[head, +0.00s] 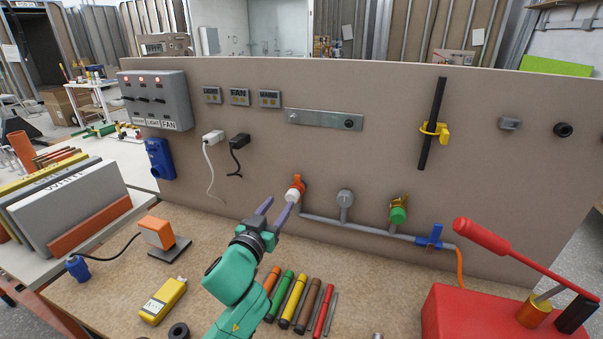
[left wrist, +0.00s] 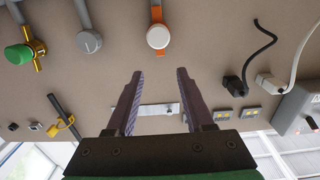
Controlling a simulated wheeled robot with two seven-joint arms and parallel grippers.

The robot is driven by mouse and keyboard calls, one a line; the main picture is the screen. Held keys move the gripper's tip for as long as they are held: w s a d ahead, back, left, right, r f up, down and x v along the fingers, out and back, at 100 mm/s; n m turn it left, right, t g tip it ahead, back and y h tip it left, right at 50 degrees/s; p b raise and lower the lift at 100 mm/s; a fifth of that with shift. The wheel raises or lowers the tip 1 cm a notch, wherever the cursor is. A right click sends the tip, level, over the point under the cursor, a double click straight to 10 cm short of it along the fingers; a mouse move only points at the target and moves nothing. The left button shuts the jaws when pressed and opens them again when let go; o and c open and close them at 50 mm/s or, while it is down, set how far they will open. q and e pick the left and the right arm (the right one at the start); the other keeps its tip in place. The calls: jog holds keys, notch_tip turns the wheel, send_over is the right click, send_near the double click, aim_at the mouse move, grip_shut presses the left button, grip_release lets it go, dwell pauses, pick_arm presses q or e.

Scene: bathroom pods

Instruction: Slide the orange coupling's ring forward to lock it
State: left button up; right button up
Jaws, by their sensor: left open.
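The orange coupling (head: 299,181) sits on the panel at the left end of the grey pipe. A white round part (head: 291,197) is on its front. In the left wrist view, which is upside down, the white face (left wrist: 158,37) shows end-on with the orange body (left wrist: 160,14) behind it. My left gripper (head: 274,210) is open and empty, just left of and below the coupling in the head view. In the left wrist view its fingers (left wrist: 160,72) are spread, with the coupling beyond the tips and nothing between them. My right gripper is not in view.
A grey fitting (head: 345,199) and a green-capped fitting (head: 398,213) stand right of the coupling along the grey pipe (head: 370,230). A red pump (head: 480,310) stands at the right front.

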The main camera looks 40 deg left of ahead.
aim_at(297, 178)
pick_arm(q)
jog(key=p+x, duration=0.1)
jog(key=x, duration=0.5)
jog(key=p+x, duration=0.1)
jog(key=x, duration=0.5)
jog(key=shift+w+a+r, duration=0.1)
jog(key=shift+w+r, duration=0.1)
jog(key=shift+c, duration=1.2)
jog(key=shift+w, duration=0.1)
grip_shut()
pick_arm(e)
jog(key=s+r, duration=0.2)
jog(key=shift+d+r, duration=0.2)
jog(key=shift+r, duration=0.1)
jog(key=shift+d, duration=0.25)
